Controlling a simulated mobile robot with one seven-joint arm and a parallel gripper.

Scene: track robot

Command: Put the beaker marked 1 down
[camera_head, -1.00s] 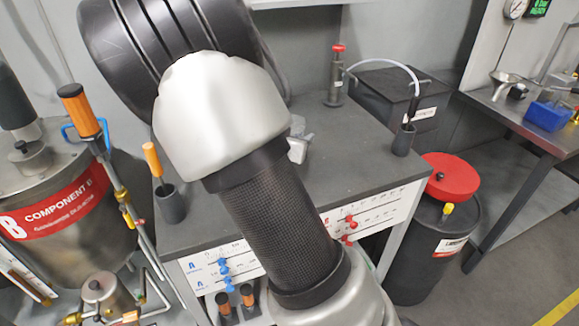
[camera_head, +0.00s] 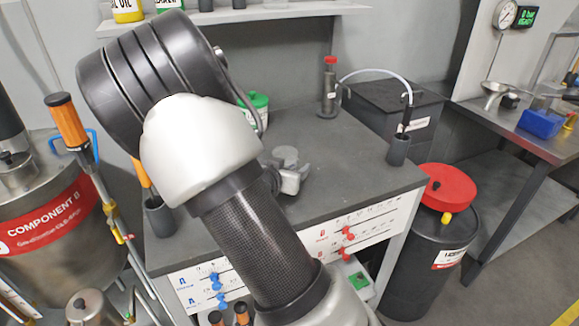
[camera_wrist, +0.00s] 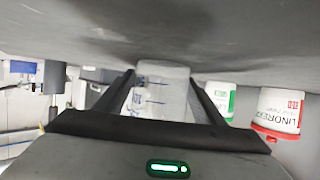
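A clear beaker (camera_wrist: 163,92) with blue graduation marks shows in the wrist view, which is upside down. Its number cannot be read. My gripper (camera_wrist: 165,98) has one dark finger on each side of the beaker, seemingly closed against its walls. The beaker's base end is close to the dark grey worktop (camera_wrist: 90,35); whether it touches is not clear. The worktop (camera_head: 340,165) also shows there.
In the wrist view, a red-lidded white tub (camera_wrist: 278,112) and a green-lidded tub (camera_wrist: 221,97) stand beyond the beaker.

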